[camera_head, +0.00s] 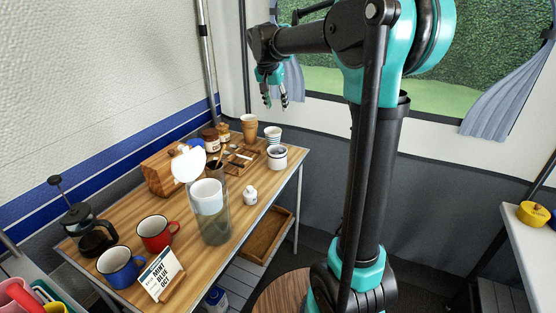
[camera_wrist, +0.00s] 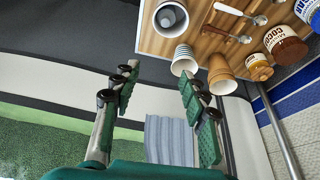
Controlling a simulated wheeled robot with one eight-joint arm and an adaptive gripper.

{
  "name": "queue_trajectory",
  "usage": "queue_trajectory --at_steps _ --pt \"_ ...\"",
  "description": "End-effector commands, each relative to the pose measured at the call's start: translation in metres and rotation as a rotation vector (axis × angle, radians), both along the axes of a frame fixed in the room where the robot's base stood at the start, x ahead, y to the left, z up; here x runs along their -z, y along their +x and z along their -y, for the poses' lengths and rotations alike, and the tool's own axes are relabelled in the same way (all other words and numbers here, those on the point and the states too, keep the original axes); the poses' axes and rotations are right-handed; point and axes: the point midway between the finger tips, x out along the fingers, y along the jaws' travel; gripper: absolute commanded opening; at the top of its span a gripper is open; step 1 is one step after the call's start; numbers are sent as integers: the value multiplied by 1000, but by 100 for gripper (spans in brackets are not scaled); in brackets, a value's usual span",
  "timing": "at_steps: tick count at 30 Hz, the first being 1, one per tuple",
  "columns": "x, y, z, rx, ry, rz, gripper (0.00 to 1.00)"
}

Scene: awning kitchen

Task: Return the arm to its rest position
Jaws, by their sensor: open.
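My gripper (camera_head: 277,104) hangs open and empty in the head view, above and beyond the far right end of the wooden table (camera_head: 133,213). My arm reaches to it from the upright column at the right. In the wrist view my gripper (camera_wrist: 158,105) shows its two green fingers spread apart with nothing between them. The fingertips point toward the table's end, where a striped paper cup (camera_wrist: 184,60) and a tan cup (camera_wrist: 221,75) stand. These also show in the head view, as the striped cup (camera_head: 273,134) and the tan cup (camera_head: 249,129).
The table holds a French press (camera_head: 90,237), a blue mug (camera_head: 121,266), a red mug (camera_head: 156,233), a tall clear container (camera_head: 215,225), a wooden box (camera_head: 165,172) and a sign (camera_head: 161,273). A yellow pot (camera_head: 533,213) sits at the right. A window and curtain lie behind my arm.

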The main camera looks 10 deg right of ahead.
Motion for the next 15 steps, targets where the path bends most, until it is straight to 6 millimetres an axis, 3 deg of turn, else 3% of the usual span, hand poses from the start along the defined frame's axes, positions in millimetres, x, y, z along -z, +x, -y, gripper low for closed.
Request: queue_trajectory --at_steps 5,8,11,15 --pt "9 -10 5 -18 2 -5 44" --pt "33 -37 18 -68 6 -15 44" --pt "70 -82 35 -150 11 -30 44" --pt "130 -158 54 -282 17 -39 44"
